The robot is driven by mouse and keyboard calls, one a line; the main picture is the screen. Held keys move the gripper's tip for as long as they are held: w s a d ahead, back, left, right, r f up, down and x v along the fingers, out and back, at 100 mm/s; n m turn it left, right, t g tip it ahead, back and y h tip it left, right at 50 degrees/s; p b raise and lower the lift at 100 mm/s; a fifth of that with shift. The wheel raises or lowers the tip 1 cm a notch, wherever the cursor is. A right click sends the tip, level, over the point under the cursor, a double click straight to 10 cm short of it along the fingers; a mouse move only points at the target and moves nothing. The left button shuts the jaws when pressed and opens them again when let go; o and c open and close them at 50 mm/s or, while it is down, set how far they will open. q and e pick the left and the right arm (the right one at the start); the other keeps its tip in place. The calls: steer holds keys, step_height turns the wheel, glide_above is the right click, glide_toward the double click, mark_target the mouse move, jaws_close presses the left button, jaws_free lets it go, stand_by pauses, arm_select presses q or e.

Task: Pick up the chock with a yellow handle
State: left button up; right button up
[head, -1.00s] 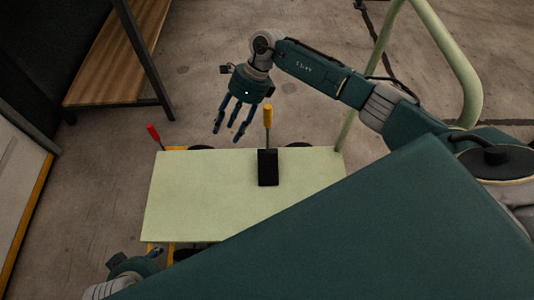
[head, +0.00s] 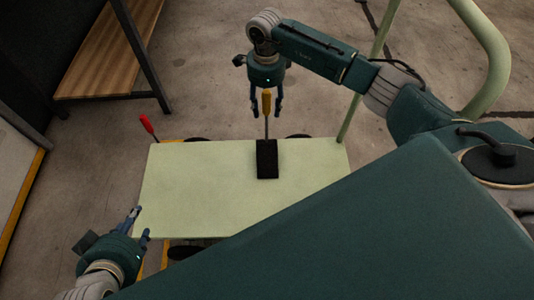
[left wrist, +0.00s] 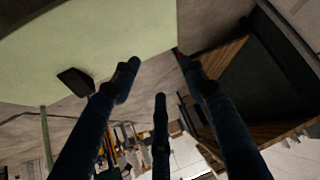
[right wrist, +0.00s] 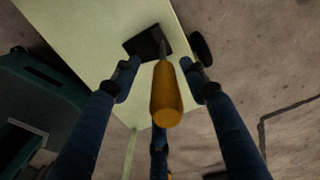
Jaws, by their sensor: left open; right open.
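The chock is a black block (head: 267,164) on the pale green cart top, with a thin rod and a yellow handle (head: 266,104) pointing to the far side. My right gripper (head: 266,112) is open, with its fingers on both sides of the yellow handle. In the right wrist view the yellow handle (right wrist: 166,95) lies between the open fingers (right wrist: 163,75), and the black block (right wrist: 149,43) is beyond. I cannot tell whether any finger touches it. My left gripper (head: 140,222) is open and empty by the cart's near left corner. The black block also shows in the left wrist view (left wrist: 75,82).
The pale green cart top (head: 195,190) is otherwise clear. A red handle (head: 147,124) stands at its far left corner. A green tube rail (head: 490,60) rises at the right. A wooden bench (head: 110,50) stands at the far left.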

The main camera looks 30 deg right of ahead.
mark_target(267, 114)
steer(key=f, duration=0.1)
steer(key=f+b, duration=0.1)
steer(key=f, duration=0.3)
steer(key=shift+w+d, duration=0.25)
jaws_close()
arm_select(q)
steer(key=w+d+r+t+h, duration=0.1)
steer(key=w+d+r+t, duration=0.1)
steer(key=w+r+t, duration=0.2)
step_height(267, 114, up, 3)
steer(key=shift+w+d+f, duration=0.2)
steer(key=shift+w+d, duration=0.05)
steer(key=shift+w, duration=0.9)
arm_select(e)
steer(key=shift+w+r, duration=0.1)
steer(key=shift+r, duration=0.05)
